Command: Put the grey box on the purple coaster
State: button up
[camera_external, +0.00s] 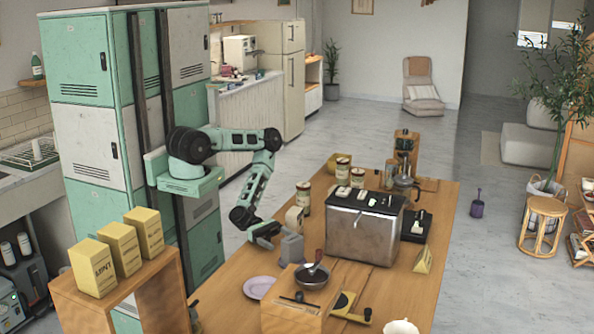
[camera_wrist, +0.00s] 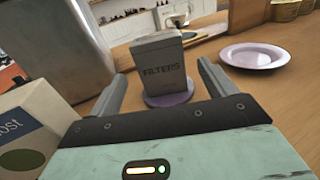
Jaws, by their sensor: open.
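The grey box (camera_wrist: 165,68), labelled "FILTERS", stands upright on the purple coaster (camera_wrist: 168,101) in the wrist view. The coaster's rim shows around the front of the box's base. In the external view the grey box (camera_external: 291,249) is on the wooden table beside my gripper (camera_external: 270,234), and I cannot make out the coaster there. My gripper is open, and its fingers also show in the wrist view (camera_wrist: 160,78). They are to the left and right of the box, with visible gaps, and do not hold it.
A pale purple plate (camera_wrist: 255,56) lies right of the box in the wrist view. A pale carton (camera_wrist: 32,135) is close to the left finger. A large metal machine (camera_external: 362,226) stands on the table. A dark bowl (camera_external: 311,277) is near the box.

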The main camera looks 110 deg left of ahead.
jog(key=v, duration=0.3)
jog(key=shift+s+a+b, duration=0.1)
jog(key=shift+s+b, duration=0.05)
jog(key=shift+b, duration=0.2)
jog(key=shift+s+r+h, duration=0.15)
jog(key=shift+s+h, duration=0.05)
jog(key=shift+h, duration=0.1)
jog(key=s+a+r+m+g+h, duration=0.35)
jog(key=s+r+m+g, duration=0.6)
jog(key=m+g, duration=0.7)
jog(key=s+a+r+m+y, duration=0.3)
jog(key=a+r+m+y, duration=0.4)
jog(key=a+r+y, duration=0.4)
jog(key=shift+a+r, duration=0.55)
jog(key=shift+r, duration=0.4)
jog(key=shift+y, duration=0.25)
